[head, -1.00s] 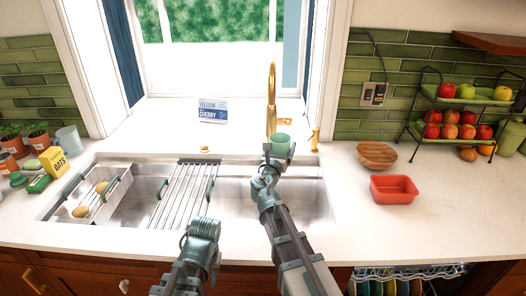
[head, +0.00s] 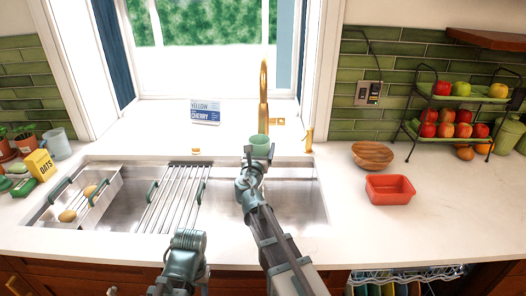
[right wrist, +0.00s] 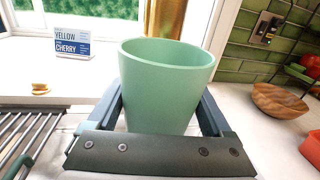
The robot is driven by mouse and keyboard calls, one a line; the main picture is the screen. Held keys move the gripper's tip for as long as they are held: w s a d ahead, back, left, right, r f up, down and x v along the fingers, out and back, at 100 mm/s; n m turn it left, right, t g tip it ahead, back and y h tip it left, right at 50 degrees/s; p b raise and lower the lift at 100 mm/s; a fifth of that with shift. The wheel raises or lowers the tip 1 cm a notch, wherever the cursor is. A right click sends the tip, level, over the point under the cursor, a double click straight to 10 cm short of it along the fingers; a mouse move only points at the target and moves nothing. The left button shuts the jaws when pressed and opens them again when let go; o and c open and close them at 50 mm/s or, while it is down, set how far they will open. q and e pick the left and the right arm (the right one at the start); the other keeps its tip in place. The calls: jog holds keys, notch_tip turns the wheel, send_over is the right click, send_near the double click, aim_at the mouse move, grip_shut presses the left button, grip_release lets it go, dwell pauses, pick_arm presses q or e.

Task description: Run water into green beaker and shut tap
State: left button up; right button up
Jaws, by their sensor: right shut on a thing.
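The green beaker (head: 260,141) stands upright in my right gripper (head: 257,158), which is shut around its sides above the right basin. In the right wrist view the beaker (right wrist: 165,85) fills the middle between the two fingers (right wrist: 160,115). The upper inner wall shows and no water is seen on it; the bottom is hidden. The gold tap (head: 263,85) rises behind the beaker, close in the picture, and no stream shows. A gold piece, probably the tap's lever (head: 308,138), stands right of it. Part of my left arm shows low in the head view; its fingers do not.
The sink holds a rolled drying rack (head: 172,198) and a colander (head: 75,200) at left. A yellow-cherry card (head: 205,112) stands on the sill. A wooden bowl (head: 373,155) and red bowl (head: 390,189) sit on the counter at right. The right basin is clear.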

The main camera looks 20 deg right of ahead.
notch_tip(320, 180, down, 5)
jog(key=b, duration=0.4)
jog(key=shift+f+b, duration=0.2)
jog(key=shift+b, duration=0.15)
jog(key=x, duration=0.7)
jog(key=shift+w+r, duration=0.15)
jog(key=shift+w, duration=0.05)
jog(key=shift+s, duration=0.15)
